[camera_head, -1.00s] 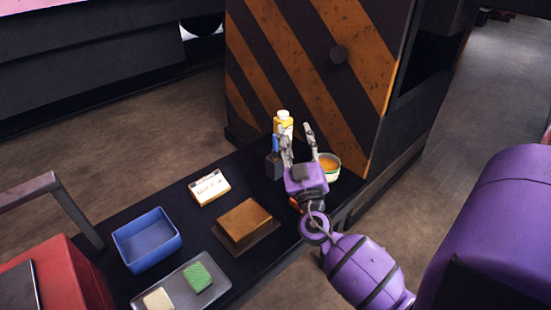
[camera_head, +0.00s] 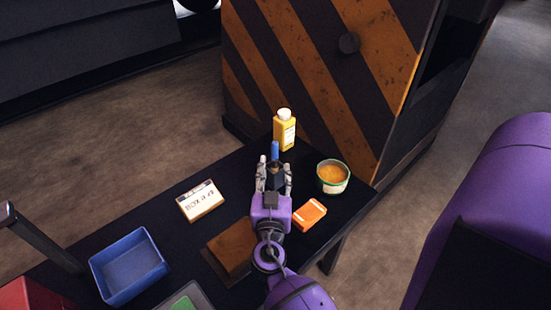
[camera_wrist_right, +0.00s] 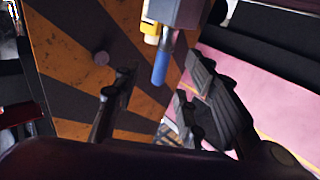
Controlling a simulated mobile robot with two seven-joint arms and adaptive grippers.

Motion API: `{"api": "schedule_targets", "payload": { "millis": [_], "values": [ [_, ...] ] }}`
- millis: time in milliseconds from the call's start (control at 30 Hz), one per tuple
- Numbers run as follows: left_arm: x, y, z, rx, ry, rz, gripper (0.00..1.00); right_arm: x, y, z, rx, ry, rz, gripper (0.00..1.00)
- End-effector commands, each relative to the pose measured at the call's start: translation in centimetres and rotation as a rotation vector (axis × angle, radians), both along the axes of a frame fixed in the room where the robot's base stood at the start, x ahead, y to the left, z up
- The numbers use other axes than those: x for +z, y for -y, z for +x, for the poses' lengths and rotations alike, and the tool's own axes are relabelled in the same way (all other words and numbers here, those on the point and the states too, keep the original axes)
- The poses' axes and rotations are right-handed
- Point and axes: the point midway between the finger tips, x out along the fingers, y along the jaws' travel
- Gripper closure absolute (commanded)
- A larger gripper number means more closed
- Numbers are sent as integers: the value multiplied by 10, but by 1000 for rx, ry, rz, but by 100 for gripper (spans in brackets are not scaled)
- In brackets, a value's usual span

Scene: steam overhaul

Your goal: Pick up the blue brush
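The blue brush (camera_head: 275,150) stands upright with its blue handle up, in what looks like a dark holder (camera_head: 277,172) near the far end of the black table. In the right wrist view its handle (camera_wrist_right: 160,68) hangs upside down from a grey block (camera_wrist_right: 178,12). My right gripper (camera_head: 275,166) is open, one finger to each side in line with the brush. In the right wrist view the fingers (camera_wrist_right: 160,75) are well apart, with the handle showing between their tips and no clear contact. The brush's lower part is hidden. My left gripper is not in view.
A yellow bottle (camera_head: 284,133) stands just behind the brush. A tin (camera_head: 332,177) and an orange box (camera_head: 310,214) are to the right. A white labelled box (camera_head: 200,201), a brown block (camera_head: 232,247) and a blue tray (camera_head: 149,244) lie left. A striped cabinet (camera_head: 300,70) rises behind.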

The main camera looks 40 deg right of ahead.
Motion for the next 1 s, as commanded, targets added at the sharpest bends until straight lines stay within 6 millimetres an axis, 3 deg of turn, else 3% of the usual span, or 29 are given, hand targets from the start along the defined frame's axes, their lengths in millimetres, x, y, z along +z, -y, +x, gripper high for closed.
{"api": "schedule_targets", "payload": {
  "millis": [533,867,1000],
  "values": [
    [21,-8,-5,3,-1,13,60,1,40,55,1,3,-1,61],
    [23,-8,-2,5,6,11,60,-2,47,61,0,1,1,61],
    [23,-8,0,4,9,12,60,-2,47,61,0,1,1,76]
  ]
}}
